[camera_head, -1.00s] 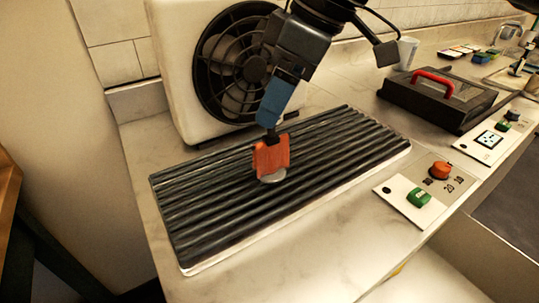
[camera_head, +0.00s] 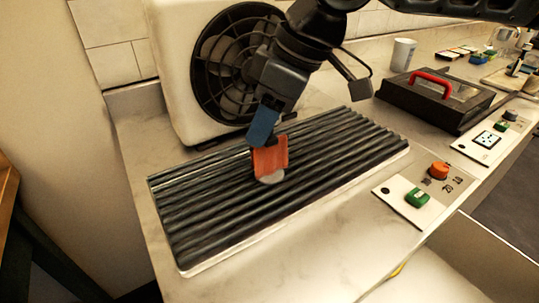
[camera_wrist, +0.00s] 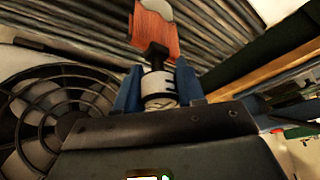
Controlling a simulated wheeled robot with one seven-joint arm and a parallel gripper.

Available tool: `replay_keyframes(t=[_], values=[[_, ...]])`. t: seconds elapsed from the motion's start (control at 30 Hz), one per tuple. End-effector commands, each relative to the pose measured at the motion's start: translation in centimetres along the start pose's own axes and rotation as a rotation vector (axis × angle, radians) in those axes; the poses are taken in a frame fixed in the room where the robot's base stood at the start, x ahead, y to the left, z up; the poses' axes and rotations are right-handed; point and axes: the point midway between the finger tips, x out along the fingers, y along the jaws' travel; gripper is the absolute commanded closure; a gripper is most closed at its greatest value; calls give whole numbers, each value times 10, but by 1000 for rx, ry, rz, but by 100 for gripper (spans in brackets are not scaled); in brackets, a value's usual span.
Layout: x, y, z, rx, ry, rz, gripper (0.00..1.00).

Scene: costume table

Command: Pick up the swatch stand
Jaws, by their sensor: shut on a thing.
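The swatch stand (camera_head: 270,158) has an orange-red panel above a round grey base (camera_head: 271,177). It is over the dark ridged mat, in front of the fan. My gripper (camera_head: 263,138) comes down on it from above, with its blue fingers at the stand's upper end. In the wrist view, the fingers (camera_wrist: 158,88) are shut on a pale, black-marked upper part. A black neck leads from there to the orange-red panel (camera_wrist: 152,32). I cannot tell whether the base touches the mat.
The ridged mat (camera_head: 190,225) lies on a pale marble counter. A boxy fan (camera_head: 228,70) stands close behind. To the right are a black box with a red handle (camera_head: 435,98) and a control plate (camera_head: 402,200) with green and orange knobs. The counter's front is clear.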

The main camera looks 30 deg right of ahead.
Motion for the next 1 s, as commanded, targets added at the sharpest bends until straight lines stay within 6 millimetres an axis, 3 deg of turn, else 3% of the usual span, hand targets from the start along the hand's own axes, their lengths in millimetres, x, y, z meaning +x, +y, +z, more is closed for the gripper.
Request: replay_keyframes(t=[0.3, 0.77, 1.0], values=[[0, 0, 0, 0, 0, 0, 100], [-1, 0, 0, 0, 1, 0, 100], [-14, 0, -6, 0, 2, 1, 100]])
